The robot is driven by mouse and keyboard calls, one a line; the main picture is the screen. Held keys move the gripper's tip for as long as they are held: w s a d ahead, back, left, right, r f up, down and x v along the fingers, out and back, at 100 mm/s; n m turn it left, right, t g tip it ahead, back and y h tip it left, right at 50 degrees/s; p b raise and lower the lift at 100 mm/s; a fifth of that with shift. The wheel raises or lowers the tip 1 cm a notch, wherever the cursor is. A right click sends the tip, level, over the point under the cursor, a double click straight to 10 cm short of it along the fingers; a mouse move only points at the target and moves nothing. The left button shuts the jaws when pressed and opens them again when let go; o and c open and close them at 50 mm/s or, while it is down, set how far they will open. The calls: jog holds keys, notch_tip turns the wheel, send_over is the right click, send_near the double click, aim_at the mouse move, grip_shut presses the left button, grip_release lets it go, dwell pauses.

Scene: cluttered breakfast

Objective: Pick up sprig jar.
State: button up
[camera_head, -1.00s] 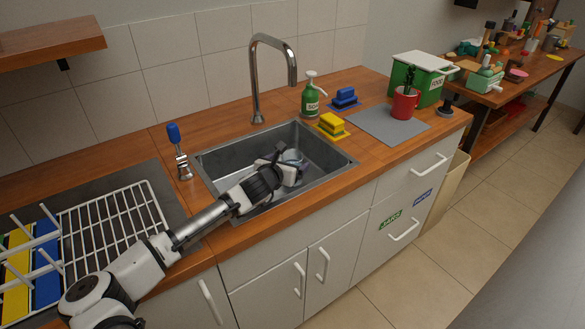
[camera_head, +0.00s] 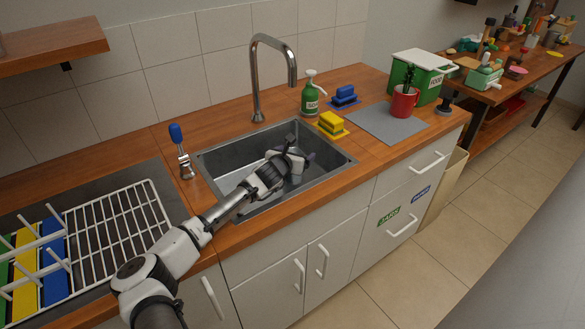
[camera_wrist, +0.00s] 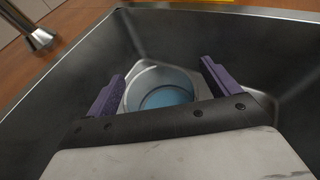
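A round, clear jar (camera_wrist: 160,88) with a bluish inside stands in the sink, seen from above in the wrist view. I cannot make out a sprig on it. My gripper (camera_wrist: 162,72) is open, with one purple finger to the left of the jar and one to the right. Gaps appear to show between the fingers and the jar. In the head view my gripper (camera_head: 300,158) is down in the sink basin and hides most or all of the jar.
The sink's metal walls (camera_head: 235,157) surround my gripper. The faucet (camera_head: 257,85) rises behind it. A yellow sponge (camera_head: 331,122), a green soap bottle (camera_head: 311,97) and a red mug with a plant (camera_head: 403,102) stand on the counter. A blue-handled brush (camera_head: 180,150) stands left of the sink.

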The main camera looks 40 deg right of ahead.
jog(key=c, duration=1.2)
jog(key=shift+r+b, duration=0.8)
jog(key=shift+r, duration=4.3)
jog(key=shift+c, duration=0.2)
